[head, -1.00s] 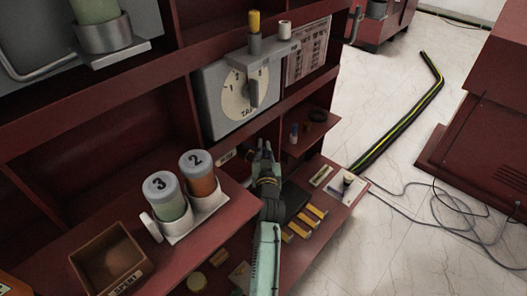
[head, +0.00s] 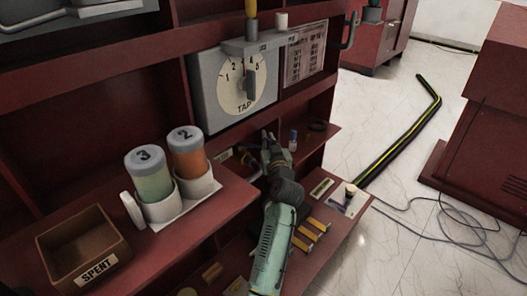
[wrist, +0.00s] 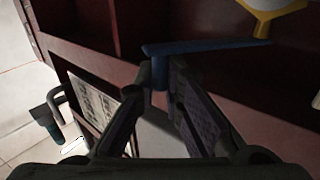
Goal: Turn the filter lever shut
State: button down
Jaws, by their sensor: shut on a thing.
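The filter lever is a blue bar (wrist: 205,47) in the wrist view, lying across the picture with a short blue end pointing down at its left. My gripper (wrist: 161,76) has its two dark fingers closed on that blue end. The bar runs right towards a yellow-rimmed part (wrist: 268,12), which is cut by the top edge. In the head view my gripper (head: 269,137) points away from the camera, under the grey TAP dial box. I cannot make out the lever there.
The TAP dial box (head: 205,88) stands above my gripper. Jars 3 (head: 147,172) and 2 (head: 188,152) sit in white holders at left, by the SPENT box (head: 84,252). Yellow bars (head: 318,225) lie on the lower shelf beside my arm.

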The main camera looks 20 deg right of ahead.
jog(key=shift+w+d+f, duration=0.1)
jog(key=shift+w+d, duration=0.1)
jog(key=shift+w, duration=0.05)
dwell(0.4)
jog(key=c, duration=1.7)
grip_release()
jog(key=shift+s, duration=0.15)
